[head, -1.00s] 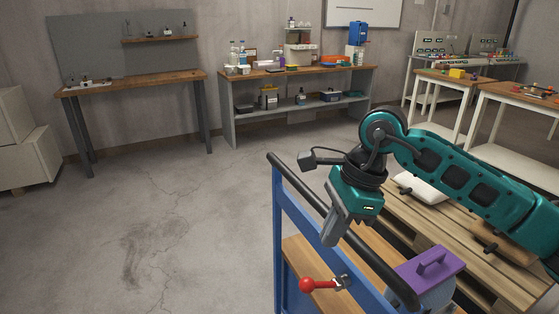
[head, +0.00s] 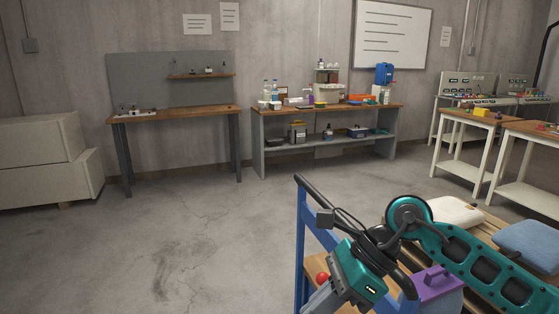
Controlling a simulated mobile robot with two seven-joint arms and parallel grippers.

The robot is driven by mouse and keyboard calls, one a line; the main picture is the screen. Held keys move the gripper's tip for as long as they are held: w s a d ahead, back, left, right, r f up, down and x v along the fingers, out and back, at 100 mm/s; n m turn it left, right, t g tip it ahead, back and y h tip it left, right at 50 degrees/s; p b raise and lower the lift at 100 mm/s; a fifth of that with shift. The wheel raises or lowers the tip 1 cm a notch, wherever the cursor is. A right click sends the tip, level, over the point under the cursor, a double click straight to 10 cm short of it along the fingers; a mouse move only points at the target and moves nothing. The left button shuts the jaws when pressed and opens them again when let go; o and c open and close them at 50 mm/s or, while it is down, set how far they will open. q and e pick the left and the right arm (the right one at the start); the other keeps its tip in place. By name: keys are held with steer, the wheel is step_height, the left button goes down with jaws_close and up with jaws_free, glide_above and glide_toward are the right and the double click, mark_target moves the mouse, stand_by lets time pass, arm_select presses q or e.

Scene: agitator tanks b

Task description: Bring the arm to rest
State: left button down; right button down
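My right arm comes in from the right, teal and black, bent at a round joint. Its gripper (head: 318,300) points down and to the left at the bottom edge, in front of the blue cart. The fingers are partly cut off by the frame, so I cannot tell whether they are open or shut. No held object shows. My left arm and gripper are not in view.
The blue cart (head: 302,235) has a black handle bar, a red knob (head: 322,277) and a purple-lidded box (head: 438,283). White (head: 455,211) and blue (head: 530,240) sacks lie behind the arm. Workbenches (head: 170,114) line the walls. The floor at left is clear.

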steer(key=s+a+r+m+y, duration=0.4)
steer(key=a+m+y, duration=0.45)
steer(key=y, duration=0.25)
steer(key=w+d+f+m+t+h, duration=0.35)
steer(key=d+f+m+t, duration=0.2)
steer(key=m+t, duration=0.7)
steer(key=w+d+f+m+t+h, duration=0.2)
steer(key=d+f+m+t+h, duration=0.35)
steer(key=m, duration=1.15)
steer(key=s+d+f+m+g+h, duration=0.2)
steer(key=s+d+f+m+h, duration=0.2)
steer(key=f, duration=0.5)
steer(key=s+d+f+m+g+h, duration=0.3)
steer(key=s+d+f+m+h, duration=0.1)
steer(key=s+f+m, duration=0.4)
steer(key=shift+s+d+f+m, duration=0.35)
steer(key=shift+d+f+m, duration=0.25)
steer(key=shift+d+f, duration=0.25)
